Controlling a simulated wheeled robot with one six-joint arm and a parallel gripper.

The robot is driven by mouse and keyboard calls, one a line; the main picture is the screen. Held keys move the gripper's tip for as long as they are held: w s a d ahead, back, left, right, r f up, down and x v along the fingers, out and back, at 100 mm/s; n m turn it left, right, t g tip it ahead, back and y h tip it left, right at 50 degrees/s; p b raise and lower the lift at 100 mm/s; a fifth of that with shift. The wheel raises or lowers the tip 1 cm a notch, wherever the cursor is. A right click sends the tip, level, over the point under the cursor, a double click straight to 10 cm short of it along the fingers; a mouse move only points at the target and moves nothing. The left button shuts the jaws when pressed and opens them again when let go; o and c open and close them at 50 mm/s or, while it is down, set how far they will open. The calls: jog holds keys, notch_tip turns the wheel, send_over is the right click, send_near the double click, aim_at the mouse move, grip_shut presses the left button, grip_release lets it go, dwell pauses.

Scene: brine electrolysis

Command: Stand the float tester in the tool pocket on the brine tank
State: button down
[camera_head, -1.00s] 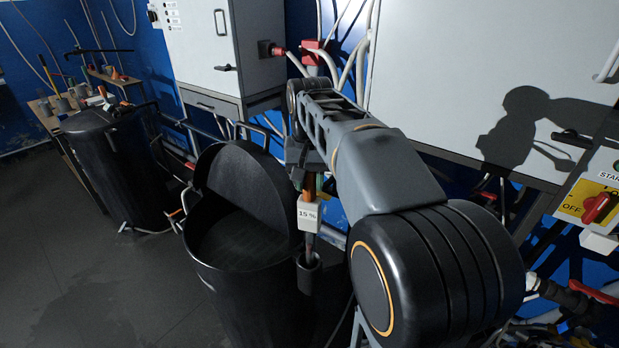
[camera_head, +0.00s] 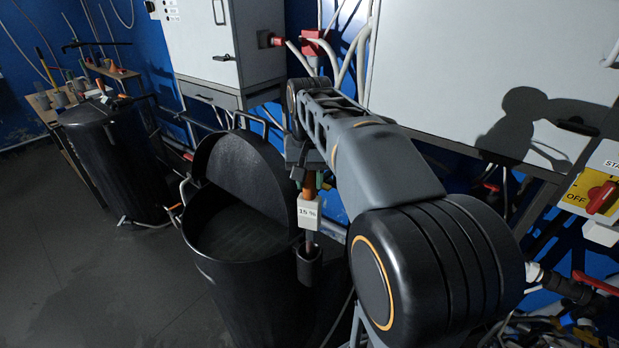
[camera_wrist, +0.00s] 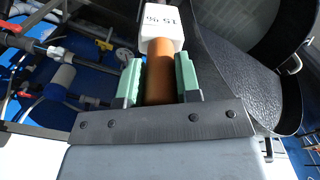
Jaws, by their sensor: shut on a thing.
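The float tester has an orange handle (camera_wrist: 158,85), a white block (camera_head: 307,211) marked 15 % and a dark stem below. My gripper (camera_wrist: 158,78) is shut on the orange handle, with a green jaw pad on each side. The tester hangs about upright. The tool pocket (camera_head: 309,268) is a dark cup on the right side of the open black brine tank (camera_head: 235,265). The stem's lower end is hidden at the pocket's mouth and seems to be inside it. The white block is a little above the rim.
The tank's raised lid (camera_head: 247,170) stands behind its opening, close to my gripper. A second black tank (camera_head: 110,160) and a bench (camera_head: 45,105) with tools are at the left. A switch panel (camera_head: 592,195) is at the right. Floor at the left is clear.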

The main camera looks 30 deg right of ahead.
jog(key=c, duration=0.7)
grip_release()
jog(key=shift+c, duration=0.2)
notch_tip(320, 180, up, 14)
jog(key=p, duration=0.2)
jog(key=shift+f, duration=0.1)
jog(key=s+a+f+n+t, duration=0.1)
jog(key=s+a+f+n, duration=0.1)
jog(key=f, duration=0.5)
jog(key=s+a+f+n+t, duration=0.1)
jog(key=s+a+f, duration=0.2)
jog(key=f, duration=0.5)
jog(key=s+a+f+n+t, duration=0.1)
jog(key=s+a+f+n, duration=0.1)
jog(key=s+f, duration=0.3)
notch_tip(320, 180, down, 3)
jog(key=shift+a+r+n+t, duration=0.1)
jog(key=shift+a+n+t, duration=0.25)
jog(key=shift+a, duration=0.3)
